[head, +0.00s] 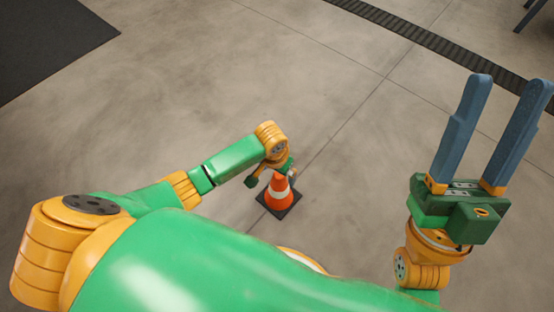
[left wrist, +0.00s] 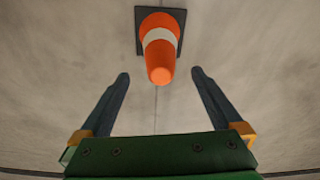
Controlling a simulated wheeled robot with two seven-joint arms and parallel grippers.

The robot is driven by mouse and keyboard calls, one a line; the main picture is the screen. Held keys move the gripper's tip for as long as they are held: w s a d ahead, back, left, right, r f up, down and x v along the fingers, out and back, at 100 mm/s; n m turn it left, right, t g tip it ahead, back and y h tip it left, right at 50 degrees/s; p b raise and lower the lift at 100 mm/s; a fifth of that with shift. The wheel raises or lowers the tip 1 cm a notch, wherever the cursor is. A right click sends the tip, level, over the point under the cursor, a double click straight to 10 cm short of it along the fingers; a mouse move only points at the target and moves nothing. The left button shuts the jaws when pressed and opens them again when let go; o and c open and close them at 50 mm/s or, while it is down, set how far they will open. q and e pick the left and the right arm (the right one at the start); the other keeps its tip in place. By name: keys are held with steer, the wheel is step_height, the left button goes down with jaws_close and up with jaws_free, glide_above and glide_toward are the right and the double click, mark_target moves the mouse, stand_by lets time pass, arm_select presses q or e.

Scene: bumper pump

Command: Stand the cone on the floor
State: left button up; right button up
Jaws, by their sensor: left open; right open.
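The orange cone (head: 280,188) with a white band and a dark square base stands upright on the floor (head: 330,215), just past my left forearm. In the left wrist view the cone (left wrist: 160,50) is at the top centre, its tip toward me. My left gripper (head: 271,174) is at the cone's upper part in the head view, partly hidden by my wrist. Its fingers (left wrist: 160,74) are spread, with the tip appearing between the fingertips; I see no contact. My right gripper (head: 508,82) is open and empty, raised at the right, well away from the cone.
A dark mat (head: 50,40) lies at the top left. A dark slotted strip (head: 420,35) crosses the floor at the top right, with dark legs (head: 532,14) beyond it. The concrete around the cone is clear.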

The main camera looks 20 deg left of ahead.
arm_select(q)
step_height(320, 180, up, 3)
steer(key=shift+s+f+p, duration=0.15)
steer(key=shift+p, duration=0.45)
steer(key=shift+s+r+p, duration=0.1)
steer(key=shift+r+p, duration=0.3)
steer(key=shift+r, duration=0.25)
steer(key=shift+w+d+r+t+h, duration=0.15)
steer(key=shift+d+t+h, duration=0.25)
steer(key=shift+d, duration=0.4)
steer(key=w+d+r+m+t+h, duration=0.1)
steer(key=w+d+r+t+h, duration=0.3)
steer(key=d+r+t, duration=0.4)
steer(key=s+a+r+t, duration=0.1)
steer(key=a+r+t, duration=0.3)
steer(key=r, duration=0.6)
steer(key=s+a+r+t, duration=0.1)
steer(key=a+r+t, duration=0.3)
steer(key=r, duration=0.6)
steer(key=shift+s+a+t, duration=0.15)
steer(key=shift+s+t, duration=0.05)
steer(key=shift+t, duration=0.3)
arm_select(e)
steer(key=w+f+m+g+h, duration=0.2)
steer(key=w+f+g+h, duration=0.4)
steer(key=f, duration=0.7)
steer(key=w+g, duration=0.2)
steer(key=w, duration=0.1)
steer(key=shift+w+g, duration=0.2)
steer(key=shift+g, duration=0.2)
